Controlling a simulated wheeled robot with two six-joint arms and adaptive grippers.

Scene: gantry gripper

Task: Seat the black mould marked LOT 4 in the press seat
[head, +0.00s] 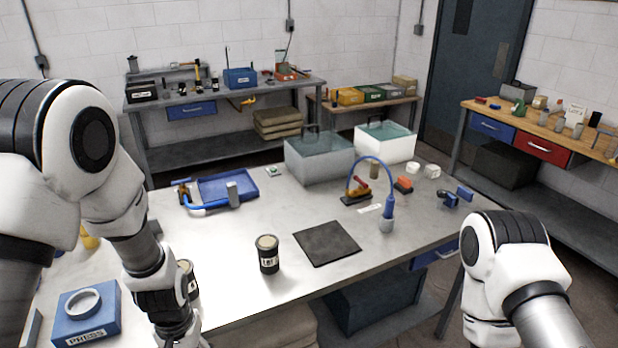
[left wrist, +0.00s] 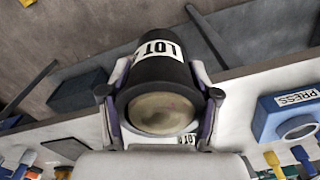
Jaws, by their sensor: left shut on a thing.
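My left gripper (left wrist: 160,94) is shut around a black mould (left wrist: 158,77) in the left wrist view. Its white label reads LOT; the number is not clear. Its round, tan end faces the camera. In the head view the fingers are cut off or hidden at the bottom edge. The press seat, a blue block marked PRESS (head: 90,319) with a pale ring on top, stands at the lower left; it also shows in the left wrist view (left wrist: 272,121), apart from the held mould. My right gripper is out of view.
A labelled black mould (head: 268,258) stands upright mid-table. Another dark one (head: 187,273) is partly hidden behind my left arm. A black mat (head: 327,243), blue tray (head: 226,187) and clear-lidded bin (head: 318,165) lie farther back.

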